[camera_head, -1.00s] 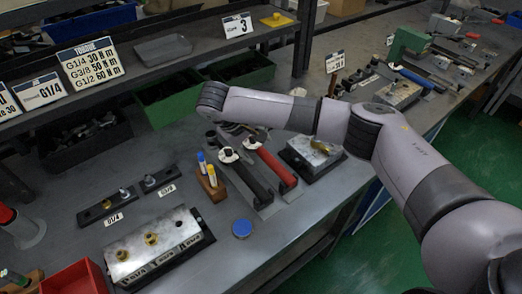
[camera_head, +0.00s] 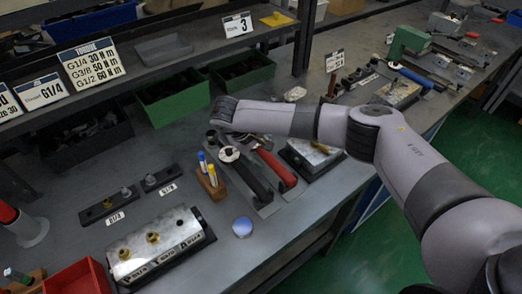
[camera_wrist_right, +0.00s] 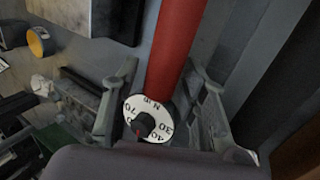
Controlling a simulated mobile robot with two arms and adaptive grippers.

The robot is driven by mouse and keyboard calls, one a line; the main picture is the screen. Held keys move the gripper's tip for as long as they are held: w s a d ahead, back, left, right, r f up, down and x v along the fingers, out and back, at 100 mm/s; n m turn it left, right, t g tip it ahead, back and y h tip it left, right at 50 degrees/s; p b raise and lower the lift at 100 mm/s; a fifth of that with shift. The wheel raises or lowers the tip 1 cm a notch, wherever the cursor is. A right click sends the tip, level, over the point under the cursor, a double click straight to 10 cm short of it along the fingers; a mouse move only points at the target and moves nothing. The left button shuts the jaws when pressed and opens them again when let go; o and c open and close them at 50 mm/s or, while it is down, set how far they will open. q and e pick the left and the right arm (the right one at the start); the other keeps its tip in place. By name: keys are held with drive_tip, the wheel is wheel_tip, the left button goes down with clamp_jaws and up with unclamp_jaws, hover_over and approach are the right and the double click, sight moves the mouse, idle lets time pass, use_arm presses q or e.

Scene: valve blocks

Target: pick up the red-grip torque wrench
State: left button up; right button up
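The red-grip torque wrench (camera_head: 272,168) lies on the bench in the head view, beside a black-grip wrench (camera_head: 253,176). My arm hides much of its head end there. In the right wrist view its red grip (camera_wrist_right: 178,50) runs up from a white round dial (camera_wrist_right: 148,118). My right gripper (camera_wrist_right: 165,105) is open, with one finger on each side of the wrench near the dial. A gap shows on the right finger's side; contact on the left side is unclear. My left gripper is not in view.
A valve block (camera_head: 160,245) stands in front at left, another (camera_head: 312,157) right of the red wrench. A wooden holder (camera_head: 211,183) with yellow and blue markers and a round blue disc (camera_head: 242,227) are nearby. A shelf (camera_head: 180,52) runs along the back.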

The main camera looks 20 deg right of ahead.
clamp_jaws()
drive_tip(key=shift+w+r, duration=0.15)
drive_tip(key=shift+r, duration=0.1)
idle(0.4)
